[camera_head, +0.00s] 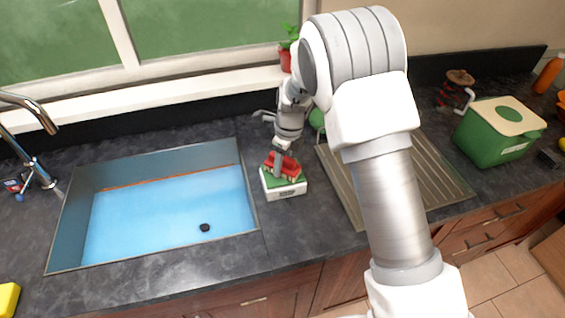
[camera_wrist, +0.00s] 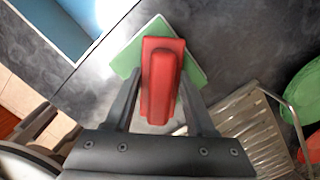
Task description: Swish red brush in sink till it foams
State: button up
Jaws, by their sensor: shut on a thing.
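The red brush (camera_wrist: 161,80) is between the two fingers of my gripper (camera_wrist: 160,92) in the wrist view. In the head view the red brush (camera_head: 283,163) sits over a small green-topped white block (camera_head: 286,190) on the counter, just right of the sink. My gripper (camera_head: 281,160) points down and is shut on the brush. Whether the brush touches the block I cannot tell. The sink (camera_head: 165,215) lies left of the gripper and holds blue water with a dark round spot near its front right.
A chrome faucet (camera_head: 32,155) stands left of the sink. A ribbed drainboard (camera_head: 432,178) lies right of the brush. A green bin (camera_head: 497,140) stands at the right, and a yellow sponge (camera_head: 8,298) lies front left. A potted plant (camera_head: 287,58) is on the sill.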

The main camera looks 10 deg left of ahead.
aim_at(286, 157)
jog(key=shift+r+p, duration=2.1)
jog(key=shift+r, duration=1.15)
jog(key=shift+f, duration=0.1)
jog(key=shift+d+f+n, duration=0.1)
jog(key=shift+d+n, duration=0.2)
jog(key=shift+d, duration=0.2)
jog(key=s+d+f+n+b, duration=0.1)
jog(key=s+d+n, duration=0.1)
jog(key=d+n, duration=0.5)
jog(key=s+d+f+n+g+h+b, duration=0.1)
jog(key=s+d+f+n+b, duration=0.1)
jog(key=d+n, duration=0.5)
jog(key=s+d+f+n+b, duration=0.1)
jog(key=s+d+n+b, duration=0.1)
jog(key=d+n, duration=0.5)
jog(key=s+d, duration=0.1)
jog(key=d, duration=0.1)
jog(key=shift+s+d+f+g, duration=0.2)
jog(key=shift+s+d+g, duration=0.2)
